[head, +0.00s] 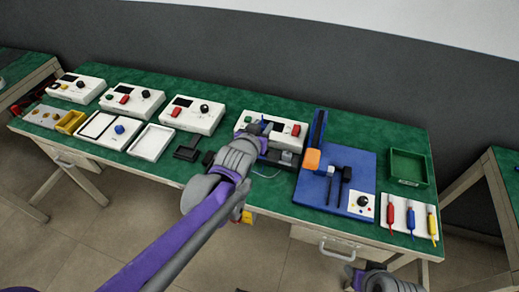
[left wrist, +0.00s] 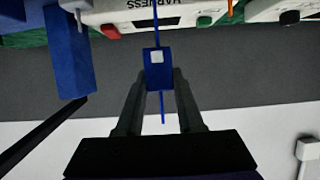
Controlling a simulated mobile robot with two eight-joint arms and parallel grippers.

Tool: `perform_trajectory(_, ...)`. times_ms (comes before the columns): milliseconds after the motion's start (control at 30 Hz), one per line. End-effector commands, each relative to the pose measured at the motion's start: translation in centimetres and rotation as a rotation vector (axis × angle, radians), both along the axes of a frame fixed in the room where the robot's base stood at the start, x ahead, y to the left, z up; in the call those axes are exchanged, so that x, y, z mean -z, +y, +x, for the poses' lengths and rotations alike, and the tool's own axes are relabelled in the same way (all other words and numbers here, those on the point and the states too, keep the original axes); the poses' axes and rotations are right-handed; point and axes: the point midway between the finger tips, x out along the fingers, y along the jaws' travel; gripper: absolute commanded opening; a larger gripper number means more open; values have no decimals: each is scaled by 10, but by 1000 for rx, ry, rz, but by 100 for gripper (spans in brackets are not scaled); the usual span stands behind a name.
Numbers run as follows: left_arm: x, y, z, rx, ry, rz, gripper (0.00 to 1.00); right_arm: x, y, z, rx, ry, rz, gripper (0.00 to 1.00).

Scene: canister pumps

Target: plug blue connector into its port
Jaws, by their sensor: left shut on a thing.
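My left gripper (head: 262,130) is in front of the white unit with a green and a red button (head: 292,128) at mid-table. In the left wrist view its two fingers are closed on the blue connector (left wrist: 158,73), a small block with a pale square on its face. A thin blue strip or cable shows above and below the connector. The connector is close to a white panel marked HARNESS (left wrist: 135,22); I cannot tell whether they touch. The port is not clearly visible. In the head view my gripper largely hides the connector.
A blue upright post (head: 318,128) with an orange block (head: 312,159) stands just right, on a blue board (head: 345,165). A green tray (head: 408,167) and a white tray with coloured tools (head: 411,216) lie farther right. Several white units (head: 192,114) stand at left.

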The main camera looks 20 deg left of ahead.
Motion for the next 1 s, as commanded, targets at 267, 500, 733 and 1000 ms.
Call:
perform_trajectory(267,51,0,0,0,0,-1,0,17,0,-1,0,5,0,50)
perform_trajectory(500,70,0,0,0,0,-1,0,23,0,-1,0,7,0,50)
perform_trajectory(733,96,0,0,0,0,-1,0,31,0,-1,0,10,0,50)
perform_trajectory(1000,97,0,0,0,0,0,0,32,0,0,0,11,0,50)
